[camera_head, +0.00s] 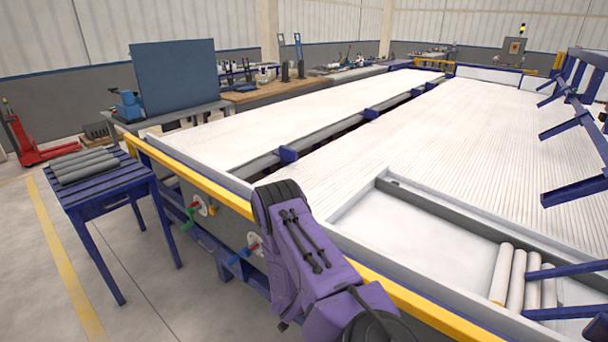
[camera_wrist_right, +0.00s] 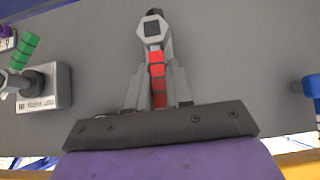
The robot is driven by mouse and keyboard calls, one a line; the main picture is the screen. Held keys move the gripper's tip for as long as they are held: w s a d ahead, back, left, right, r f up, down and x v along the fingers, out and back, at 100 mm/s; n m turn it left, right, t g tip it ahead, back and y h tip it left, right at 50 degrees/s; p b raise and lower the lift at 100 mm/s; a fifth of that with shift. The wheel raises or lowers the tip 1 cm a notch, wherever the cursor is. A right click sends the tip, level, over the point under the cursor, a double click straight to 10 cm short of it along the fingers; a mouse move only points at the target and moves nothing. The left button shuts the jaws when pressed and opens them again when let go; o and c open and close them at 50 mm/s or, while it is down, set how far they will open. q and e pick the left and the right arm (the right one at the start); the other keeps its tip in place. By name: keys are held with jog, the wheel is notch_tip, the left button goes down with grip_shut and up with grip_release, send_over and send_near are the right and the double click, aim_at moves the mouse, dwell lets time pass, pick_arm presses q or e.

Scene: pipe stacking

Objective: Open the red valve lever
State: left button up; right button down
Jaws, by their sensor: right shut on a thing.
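The red valve lever (camera_wrist_right: 157,75) shows in the right wrist view, pointing down from a grey metal valve fitting (camera_wrist_right: 152,28) on a grey panel. My right gripper (camera_wrist_right: 157,92) has its two grey fingers closed around the lever, one on each side, with the lower part of the lever between them. In the head view my purple right arm reaches over the yellow rail, and its gripper and the red lever are hidden. My left gripper is not in view.
In the right wrist view a green handle (camera_wrist_right: 24,50) is left of the lever and a blue part (camera_wrist_right: 313,88) is at the right edge. In the head view a blue table (camera_head: 110,182) holds grey pipes (camera_head: 85,165). Pale pipes (camera_head: 502,273) lie in the machine's tray at lower right.

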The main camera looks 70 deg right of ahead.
dwell(0.5)
jog(key=c, duration=1.1)
grip_release()
jog(key=v, duration=1)
jog(key=shift+w, duration=0.2)
jog(key=shift+a+r, duration=0.1)
jog(key=shift+r, duration=0.05)
